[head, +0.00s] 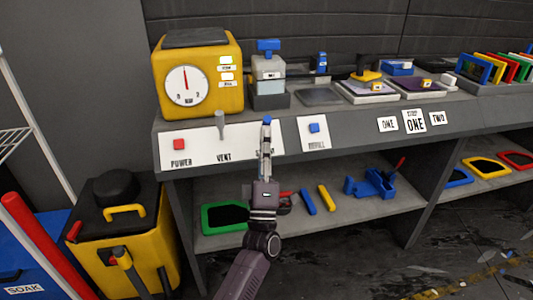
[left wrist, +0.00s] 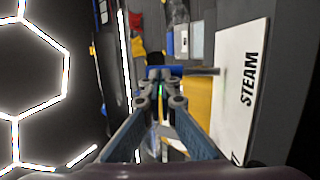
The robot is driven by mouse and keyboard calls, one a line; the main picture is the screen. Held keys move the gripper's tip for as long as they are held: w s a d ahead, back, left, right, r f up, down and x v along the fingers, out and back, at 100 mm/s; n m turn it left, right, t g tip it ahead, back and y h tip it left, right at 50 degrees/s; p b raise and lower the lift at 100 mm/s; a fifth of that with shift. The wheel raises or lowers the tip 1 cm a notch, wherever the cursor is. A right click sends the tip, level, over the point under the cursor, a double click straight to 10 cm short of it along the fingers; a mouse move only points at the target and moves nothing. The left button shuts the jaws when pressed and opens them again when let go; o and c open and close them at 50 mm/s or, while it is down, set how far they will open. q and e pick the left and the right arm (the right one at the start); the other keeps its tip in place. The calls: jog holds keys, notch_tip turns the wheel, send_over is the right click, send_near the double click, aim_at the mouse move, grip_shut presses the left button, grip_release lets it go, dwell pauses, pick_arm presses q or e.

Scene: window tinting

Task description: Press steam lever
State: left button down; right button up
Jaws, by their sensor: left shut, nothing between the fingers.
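The steam lever shows in the left wrist view as a grey rod with a blue end (left wrist: 160,72), reaching out from the white panel lettered STEAM (left wrist: 248,78). In the head view its blue tip (head: 267,120) shows just above my left gripper (head: 266,137), which hides the rest of it and most of its label. My left gripper is shut and empty, its fingertips (left wrist: 160,90) close to the blue end. I cannot tell whether they touch it. My right gripper is not in view.
Left of my gripper are the grey vent lever (head: 220,124) and red power button (head: 179,144). The blue refill button (head: 314,128) is to its right. A yellow machine with a dial (head: 213,92) stands above. The shelf below holds several tools and a green frame (head: 211,229).

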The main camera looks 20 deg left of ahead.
aim_at(264, 124)
pick_arm(q)
jog(key=shift+w+a+r, duration=0.25)
jog(key=shift+w+r, duration=0.1)
jog(key=shift+r, duration=0.25)
jog(key=shift+w+a+r, duration=0.2)
jog(key=shift+w+r, duration=0.1)
jog(key=shift+r, duration=0.25)
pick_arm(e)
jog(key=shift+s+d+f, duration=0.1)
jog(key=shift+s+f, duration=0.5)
pick_arm(q)
jog(key=shift+r+y, duration=0.2)
jog(key=shift+y, duration=0.1)
